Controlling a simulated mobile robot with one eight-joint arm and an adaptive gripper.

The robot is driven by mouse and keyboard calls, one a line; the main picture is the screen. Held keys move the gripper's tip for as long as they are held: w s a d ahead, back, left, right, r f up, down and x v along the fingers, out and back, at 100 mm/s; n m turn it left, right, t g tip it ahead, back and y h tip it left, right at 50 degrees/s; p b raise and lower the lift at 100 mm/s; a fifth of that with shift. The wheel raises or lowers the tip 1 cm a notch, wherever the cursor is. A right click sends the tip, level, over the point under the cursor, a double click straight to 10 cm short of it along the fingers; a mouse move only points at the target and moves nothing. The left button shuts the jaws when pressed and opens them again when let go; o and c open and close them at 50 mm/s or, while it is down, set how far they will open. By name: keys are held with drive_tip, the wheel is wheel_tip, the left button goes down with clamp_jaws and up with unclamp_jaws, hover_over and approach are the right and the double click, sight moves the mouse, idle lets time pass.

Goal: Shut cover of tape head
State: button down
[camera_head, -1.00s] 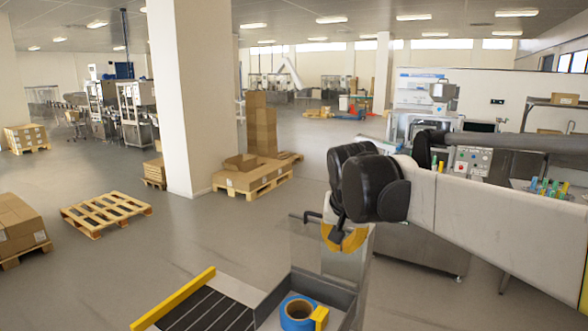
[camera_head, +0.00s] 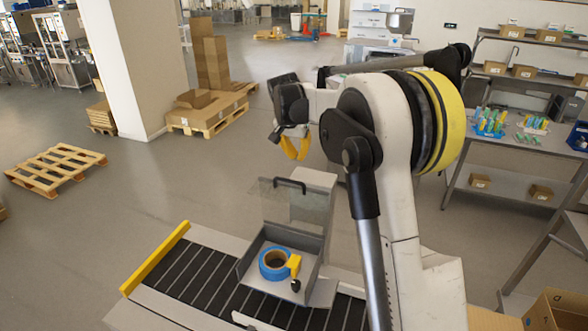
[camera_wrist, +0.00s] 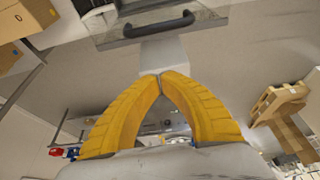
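The tape head is a grey open-topped box (camera_head: 318,248) over the conveyor, with a blue tape roll (camera_head: 264,268) and a yellow part (camera_head: 293,264) inside. Its clear cover (camera_head: 312,209) stands raised at the box's far side, with a dark handle (camera_head: 290,183) on its upper edge. My gripper (camera_head: 295,158) is above the handle in the head view, apart from it in the picture. In the wrist view my yellow fingers (camera_wrist: 160,75) meet at the tips with nothing between them. The cover (camera_wrist: 215,17) and its handle (camera_wrist: 160,24) show beyond the tips.
Shelves and a workbench (camera_head: 525,143) with coloured items stand at the right. Cartons on a pallet (camera_head: 207,118) and an empty pallet (camera_head: 55,168) lie behind and left, with open floor between.

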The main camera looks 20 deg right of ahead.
sight(294, 188)
drive_tip(key=f, duration=0.1)
drive_tip(key=s+a+f+p, duration=0.1)
drive_tip(key=f, duration=0.2)
drive_tip(key=shift+s+a+f+p, duration=0.3)
drive_tip(key=shift+s+a+f, duration=0.05)
drive_tip(key=shift+f, duration=0.05)
drive_tip(key=shift+w+f, duration=0.1)
drive_tip(key=shift+f, duration=0.05)
